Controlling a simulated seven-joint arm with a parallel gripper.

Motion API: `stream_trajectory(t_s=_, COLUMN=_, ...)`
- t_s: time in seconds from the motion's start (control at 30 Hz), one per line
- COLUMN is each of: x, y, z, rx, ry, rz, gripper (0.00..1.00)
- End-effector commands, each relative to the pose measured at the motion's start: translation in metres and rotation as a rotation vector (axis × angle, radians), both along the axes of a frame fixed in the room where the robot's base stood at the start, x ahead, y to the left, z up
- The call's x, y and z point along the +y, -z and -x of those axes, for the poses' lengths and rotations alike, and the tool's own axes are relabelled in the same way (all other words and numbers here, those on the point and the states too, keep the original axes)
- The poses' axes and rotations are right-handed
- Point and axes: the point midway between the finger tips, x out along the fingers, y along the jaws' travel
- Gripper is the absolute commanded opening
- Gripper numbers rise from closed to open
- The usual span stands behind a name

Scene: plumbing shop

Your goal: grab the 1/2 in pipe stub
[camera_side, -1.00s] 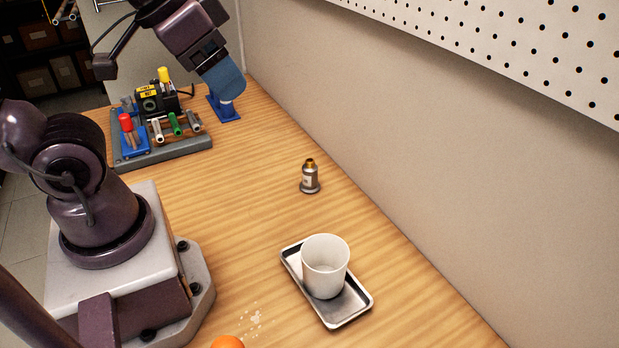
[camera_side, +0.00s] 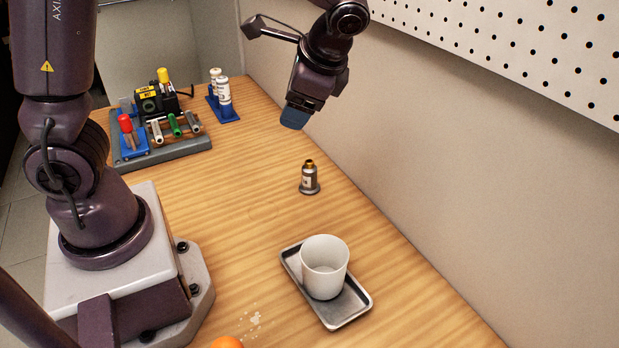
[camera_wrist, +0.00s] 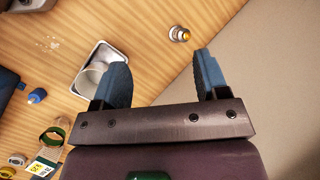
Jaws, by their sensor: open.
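A short grey upright piece with a pale label and a brass-coloured top, seemingly the pipe stub (camera_side: 309,180), stands on the wooden bench toward the wall. It shows from above in the wrist view (camera_wrist: 179,34), beyond and between the lines of my fingers. My gripper (camera_side: 293,120) hangs above the bench, behind the stub and slightly to its left in the side view, and does not touch it. Its two blue fingers are apart with nothing between them in the wrist view (camera_wrist: 162,77). The label is too small to read.
A white cup (camera_side: 325,266) stands on a metal tray (camera_side: 348,318) in front of the stub. A grey rack (camera_side: 165,155) with tools and tubes stands at the back left, near white bottles on a blue stand (camera_side: 228,117). A wall with pegboard bounds the right.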

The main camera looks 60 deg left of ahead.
Motion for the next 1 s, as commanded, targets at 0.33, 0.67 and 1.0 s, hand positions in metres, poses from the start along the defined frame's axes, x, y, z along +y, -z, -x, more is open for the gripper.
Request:
stream_trajectory(t_s=0.33, x=0.001, y=0.099, z=-0.058, rx=0.426, ry=0.291, rz=-0.403, gripper=0.68)
stream_trajectory(t_s=0.67, x=-0.007, y=0.191, z=-0.081, rx=0.733, ry=0.543, rz=-0.782, gripper=0.68)
stream_trajectory(t_s=1.0, x=0.007, y=0.215, z=-0.082, rx=0.808, ry=0.605, rz=-0.890, gripper=0.68)
